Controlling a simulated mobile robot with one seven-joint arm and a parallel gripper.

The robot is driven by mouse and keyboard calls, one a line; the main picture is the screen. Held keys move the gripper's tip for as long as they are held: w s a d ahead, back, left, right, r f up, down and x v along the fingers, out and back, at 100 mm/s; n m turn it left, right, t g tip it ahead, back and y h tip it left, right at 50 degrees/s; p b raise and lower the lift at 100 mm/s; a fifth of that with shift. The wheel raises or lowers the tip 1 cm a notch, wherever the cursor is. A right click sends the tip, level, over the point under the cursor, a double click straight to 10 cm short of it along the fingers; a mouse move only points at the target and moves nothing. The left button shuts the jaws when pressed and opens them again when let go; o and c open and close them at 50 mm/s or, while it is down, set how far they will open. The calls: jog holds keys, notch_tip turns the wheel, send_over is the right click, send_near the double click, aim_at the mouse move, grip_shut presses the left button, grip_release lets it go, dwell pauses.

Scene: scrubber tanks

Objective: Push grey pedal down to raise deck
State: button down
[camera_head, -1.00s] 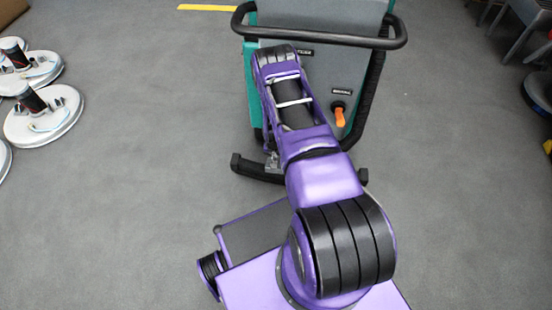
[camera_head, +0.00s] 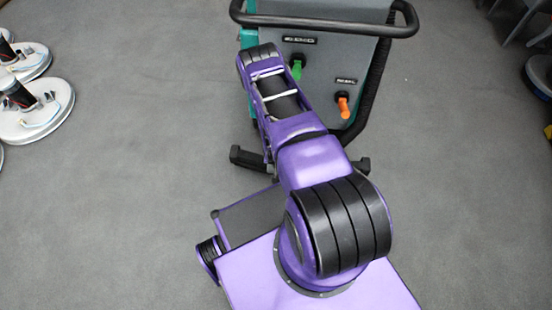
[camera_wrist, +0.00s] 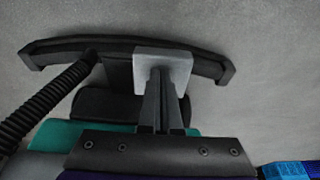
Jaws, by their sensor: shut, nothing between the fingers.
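The grey pedal (camera_wrist: 181,64) shows in the wrist view as a light grey block at the back of the scrubber, near the black squeegee bar (camera_wrist: 120,46). My gripper (camera_wrist: 160,72) is shut and empty. Its fingertips overlap the middle of the pedal in this view; I cannot tell whether they touch it. In the head view the scrubber (camera_head: 330,75) stands ahead of me, and my arm hides the pedal and my gripper.
A green handle (camera_head: 297,70) and an orange handle (camera_head: 343,104) are on the scrubber's grey rear panel. A black ribbed hose (camera_wrist: 45,105) runs beside the pedal. Round white floor machines (camera_head: 35,118) stand at left.

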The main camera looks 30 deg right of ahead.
jog(key=shift+s+f, duration=0.1)
jog(key=shift+f, duration=1.25)
jog(key=shift+a+f, duration=0.1)
jog(key=shift+f, duration=0.05)
